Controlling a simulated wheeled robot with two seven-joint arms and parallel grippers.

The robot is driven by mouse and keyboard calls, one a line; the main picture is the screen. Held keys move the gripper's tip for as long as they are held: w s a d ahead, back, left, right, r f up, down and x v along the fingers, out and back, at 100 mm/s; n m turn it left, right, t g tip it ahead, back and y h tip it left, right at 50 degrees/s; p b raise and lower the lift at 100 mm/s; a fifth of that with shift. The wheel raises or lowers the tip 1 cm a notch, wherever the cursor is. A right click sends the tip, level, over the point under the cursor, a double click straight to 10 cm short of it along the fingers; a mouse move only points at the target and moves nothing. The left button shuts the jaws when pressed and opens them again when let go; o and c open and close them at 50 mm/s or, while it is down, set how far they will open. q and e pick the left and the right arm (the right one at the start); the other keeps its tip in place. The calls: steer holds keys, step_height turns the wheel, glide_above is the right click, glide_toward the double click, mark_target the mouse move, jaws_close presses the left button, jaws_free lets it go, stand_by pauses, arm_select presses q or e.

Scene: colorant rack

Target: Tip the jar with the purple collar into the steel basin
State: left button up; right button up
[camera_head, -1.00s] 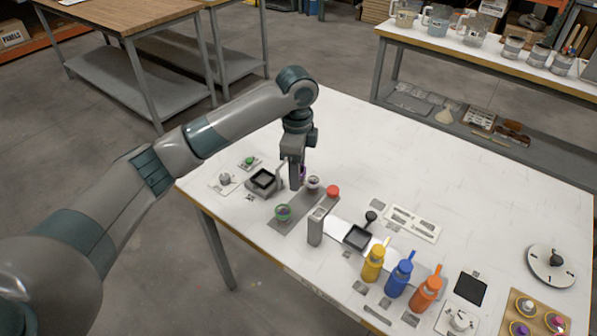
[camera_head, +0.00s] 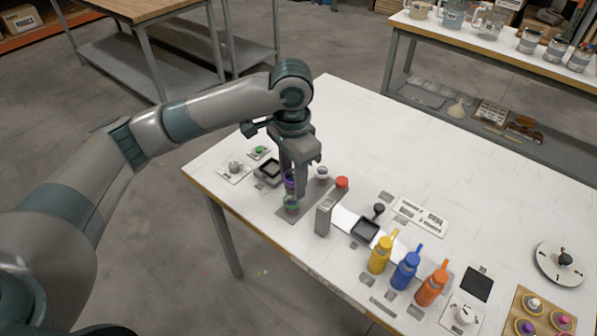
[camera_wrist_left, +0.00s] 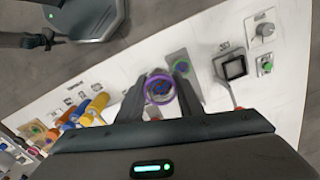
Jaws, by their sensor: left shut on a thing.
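My left gripper (camera_head: 293,187) is shut on the jar with the purple collar (camera_head: 289,181), which is partly hidden by the fingers. In the left wrist view the purple collar (camera_wrist_left: 160,87) shows as a ring between the two fingers. I cannot tell for sure which thing is the steel basin. My right gripper is not in view.
A pale jar (camera_head: 322,172) and a red-topped one (camera_head: 342,182) stand right of the gripper. A grey upright block (camera_head: 323,217) stands in front. Yellow (camera_head: 379,256), blue (camera_head: 405,270) and orange (camera_head: 432,286) bottles are to the right. The table's back is clear.

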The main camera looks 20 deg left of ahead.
arm_select(q)
steer(key=s+a+n, duration=0.1)
steer(key=s+n, duration=0.6)
steer(key=s, duration=0.2)
steer(key=shift+a+r, duration=0.3)
steer(key=shift+r, duration=0.15)
steer(key=shift+d, duration=0.1)
